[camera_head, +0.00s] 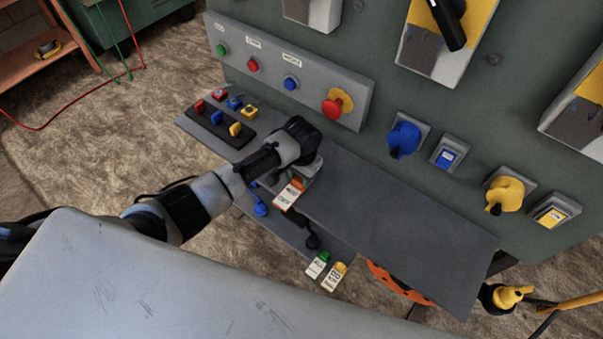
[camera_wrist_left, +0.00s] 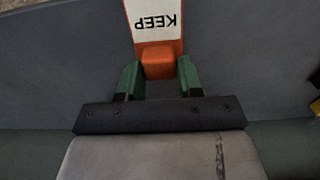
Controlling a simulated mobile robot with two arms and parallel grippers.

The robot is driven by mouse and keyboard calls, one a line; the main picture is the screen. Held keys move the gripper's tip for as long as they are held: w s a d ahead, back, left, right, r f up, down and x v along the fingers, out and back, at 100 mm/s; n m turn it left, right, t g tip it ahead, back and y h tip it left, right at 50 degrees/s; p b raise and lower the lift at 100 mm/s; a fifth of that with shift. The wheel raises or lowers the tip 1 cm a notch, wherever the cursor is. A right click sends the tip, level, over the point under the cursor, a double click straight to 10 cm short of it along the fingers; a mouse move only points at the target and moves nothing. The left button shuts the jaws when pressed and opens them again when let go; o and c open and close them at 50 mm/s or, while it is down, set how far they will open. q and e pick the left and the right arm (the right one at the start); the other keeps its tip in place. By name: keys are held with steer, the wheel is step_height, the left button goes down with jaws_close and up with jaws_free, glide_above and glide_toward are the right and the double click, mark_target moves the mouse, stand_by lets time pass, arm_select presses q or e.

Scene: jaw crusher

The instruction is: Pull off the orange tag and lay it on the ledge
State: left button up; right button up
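The orange tag (camera_head: 289,194), with a white label, is at the front edge of the grey ledge (camera_head: 390,210) in the head view. In the left wrist view the orange tag's block (camera_wrist_left: 157,62) sits between the two green fingertips of my left gripper (camera_wrist_left: 159,75), close against both. Its white label reads KEEP and points away from the gripper. In the head view my left gripper (camera_head: 300,178) is over the ledge, partly hidden by its wrist. I cannot tell whether the tag touches the ledge. My right gripper is not in view.
A dark block with red, blue and yellow pieces (camera_head: 217,125) is on the ledge's left end. A lower plate (camera_head: 290,232) carries a blue piece (camera_head: 260,208), a green tag (camera_head: 317,265) and a yellow tag (camera_head: 334,277). The ledge's right half is clear. A button panel (camera_head: 300,88) is behind.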

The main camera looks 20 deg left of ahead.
arm_select(q)
steer(key=o, duration=0.4)
step_height(320, 180, up, 11)
stand_by(0.4)
